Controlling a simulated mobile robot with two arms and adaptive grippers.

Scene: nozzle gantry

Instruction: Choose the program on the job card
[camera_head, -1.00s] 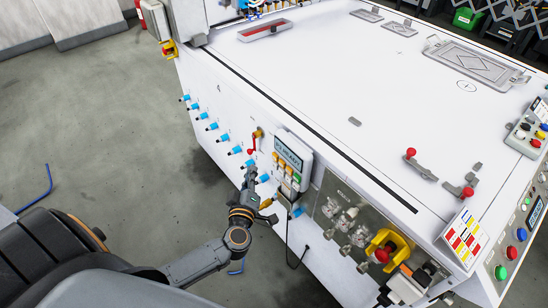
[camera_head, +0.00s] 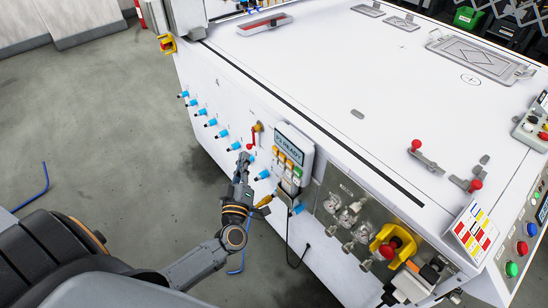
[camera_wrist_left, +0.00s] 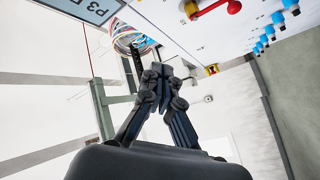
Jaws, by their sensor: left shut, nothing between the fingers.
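A grey control box with a display (camera_head: 289,145) is on the front side of the white machine; the display seems to read "P3 READY". Below the display are orange, yellow and pale buttons (camera_head: 287,164). Part of the display, with "P3", shows at the upper left of the left wrist view (camera_wrist_left: 88,8). My left gripper (camera_head: 244,160) is shut and empty, to the left of the box and apart from its buttons. Its closed fingers also show in the left wrist view (camera_wrist_left: 160,74). A white card with coloured blocks (camera_head: 473,232) stands at the right; its text is unreadable. My right gripper is out of view.
A red-handled valve (camera_head: 252,138) and a row of blue fittings (camera_head: 210,122) line the machine's side near my gripper. A yellow-guarded red knob (camera_head: 390,246) is to the right. Open floor (camera_head: 100,130) lies left.

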